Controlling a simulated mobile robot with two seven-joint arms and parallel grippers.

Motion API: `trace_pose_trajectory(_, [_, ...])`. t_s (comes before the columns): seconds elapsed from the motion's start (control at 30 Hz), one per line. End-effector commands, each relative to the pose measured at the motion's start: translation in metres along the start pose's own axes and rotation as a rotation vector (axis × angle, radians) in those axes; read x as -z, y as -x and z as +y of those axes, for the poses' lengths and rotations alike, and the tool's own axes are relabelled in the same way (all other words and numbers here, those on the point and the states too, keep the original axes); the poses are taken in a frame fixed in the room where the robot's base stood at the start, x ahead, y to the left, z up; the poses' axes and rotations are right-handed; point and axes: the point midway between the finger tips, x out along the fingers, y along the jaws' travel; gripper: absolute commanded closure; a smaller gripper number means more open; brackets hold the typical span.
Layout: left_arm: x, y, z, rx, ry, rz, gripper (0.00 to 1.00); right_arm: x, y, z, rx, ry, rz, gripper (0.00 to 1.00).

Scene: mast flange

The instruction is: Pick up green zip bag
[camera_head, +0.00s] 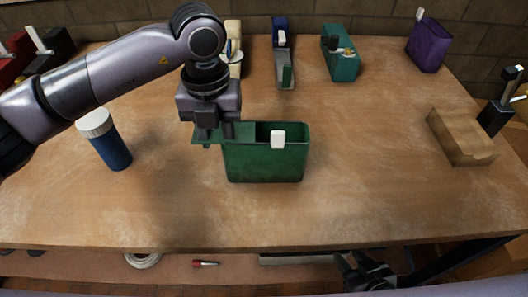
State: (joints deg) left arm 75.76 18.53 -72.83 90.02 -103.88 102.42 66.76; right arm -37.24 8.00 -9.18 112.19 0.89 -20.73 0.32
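The green zip bag (264,165) stands upright in the middle of the table, near the front edge. Its top is open, a flat green flap extends to the left, and a white tab shows on its front. My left gripper (217,135) points down over that flap, at the bag's upper left. Its two fingers are apart with a gap between them. Whether they touch the flap I cannot tell. My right gripper (368,272) is low at the bottom of the picture, in front of the table edge and away from the bag; its fingers are dark and unclear.
A blue bottle with a white lid (109,141) stands left of the bag. A wooden block (461,137) lies at the right. A teal bag (341,62), a purple bag (428,47) and a grey holder (285,67) stand at the back. The table right of the bag is clear.

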Motion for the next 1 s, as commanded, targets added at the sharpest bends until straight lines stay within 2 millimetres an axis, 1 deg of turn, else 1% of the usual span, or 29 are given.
trace_pose_trajectory(0.2, [-0.003,-0.03,-0.009,0.001,-0.003,0.004,0.67,0.004,0.004,0.001,-0.002,0.004,-0.001,0.63])
trace_pose_trajectory(0.3, [-0.003,-0.044,-0.008,0.002,-0.001,0.003,0.67,0.004,0.004,0.001,-0.003,0.005,-0.001,0.63])
trace_pose_trajectory(0.43, [-0.004,-0.05,-0.008,0.003,-0.003,0.0,0.67,0.004,0.004,0.001,-0.003,0.005,-0.001,0.63])
trace_pose_trajectory(0.6, [-0.004,-0.051,-0.008,0.003,-0.003,-0.001,0.67,0.003,0.004,0.001,-0.003,0.005,-0.001,0.63])
trace_pose_trajectory(0.63, [-0.004,-0.051,-0.008,0.003,-0.003,-0.001,0.7,0.003,0.004,0.001,-0.003,0.005,-0.001,0.63])
trace_pose_trajectory(0.67, [-0.004,-0.051,-0.008,0.003,-0.003,-0.001,0.8,0.003,0.004,0.001,-0.003,0.005,-0.001,0.63])
trace_pose_trajectory(0.7, [-0.004,-0.05,-0.008,0.003,-0.003,0.0,0.93,0.003,0.004,0.001,-0.003,0.005,-0.001,0.63])
trace_pose_trajectory(0.73, [-0.004,-0.05,-0.008,0.003,-0.003,-0.001,1.0,0.003,0.004,0.001,-0.003,0.005,-0.001,0.63])
trace_pose_trajectory(1.0, [-0.004,-0.05,-0.008,0.005,-0.003,-0.001,1.0,0.003,0.004,0.001,-0.003,0.005,-0.001,0.63])
